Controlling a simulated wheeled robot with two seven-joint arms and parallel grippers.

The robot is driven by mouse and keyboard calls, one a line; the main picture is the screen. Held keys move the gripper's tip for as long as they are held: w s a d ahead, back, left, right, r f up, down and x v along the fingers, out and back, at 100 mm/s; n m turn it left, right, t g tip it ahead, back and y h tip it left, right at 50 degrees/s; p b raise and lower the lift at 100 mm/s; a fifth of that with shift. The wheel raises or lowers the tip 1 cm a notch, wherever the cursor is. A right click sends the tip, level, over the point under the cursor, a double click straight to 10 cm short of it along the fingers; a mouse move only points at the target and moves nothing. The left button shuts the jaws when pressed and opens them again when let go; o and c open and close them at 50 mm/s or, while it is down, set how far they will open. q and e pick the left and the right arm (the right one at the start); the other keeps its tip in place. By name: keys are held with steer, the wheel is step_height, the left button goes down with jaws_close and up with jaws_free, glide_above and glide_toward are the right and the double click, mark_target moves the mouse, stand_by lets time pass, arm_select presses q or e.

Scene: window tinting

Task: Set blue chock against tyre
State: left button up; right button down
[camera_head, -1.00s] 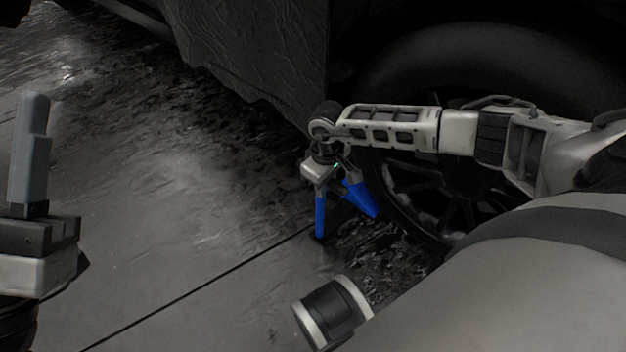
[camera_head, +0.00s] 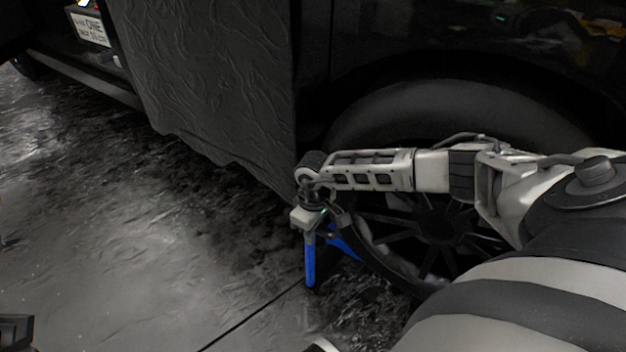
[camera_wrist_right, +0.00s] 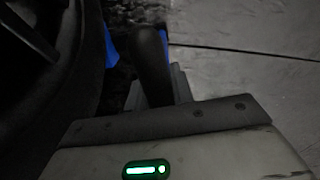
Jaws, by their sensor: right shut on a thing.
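The blue chock (camera_head: 310,262) hangs below my right gripper (camera_head: 319,233), which is shut on it. One blue part points straight down and another slants toward the wheel. The black tyre (camera_head: 400,112) stands to the right, beneath the wheel arch. The chock is at the tyre's lower left side; I cannot tell whether it touches the tyre or the floor. In the right wrist view, blue of the chock (camera_wrist_right: 109,47) shows on both sides of a dark finger, with the dark wheel at left. Only a dark piece of my left gripper (camera_head: 15,330) shows at the lower left corner.
A dark, wrinkled sheet (camera_head: 205,80) hangs along the car's side, left of the wheel. The wet-looking grey floor (camera_head: 130,260) at left is open, with a dark seam (camera_head: 245,322) near the chock.

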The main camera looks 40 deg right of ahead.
steer(key=shift+w+f, duration=0.1)
steer(key=shift+f, duration=0.4)
stand_by(0.3)
steer(key=c, duration=1.1)
jaws_free()
steer(key=shift+r, duration=0.25)
step_height(320, 180, up, 7)
steer(key=p, duration=0.4)
steer(key=shift+r, duration=0.2)
arm_select(q)
step_height(320, 180, down, 11)
steer(key=n+g+y+p, duration=0.2)
steer(key=n+g+y, duration=0.2)
steer(key=n+y, duration=0.3)
steer(key=shift+s+d+n+g+y+p, duration=0.3)
steer(key=shift+n+y+p, duration=0.1)
steer(key=shift+n, duration=1.6)
arm_select(e)
steer(key=shift+r, duration=4)
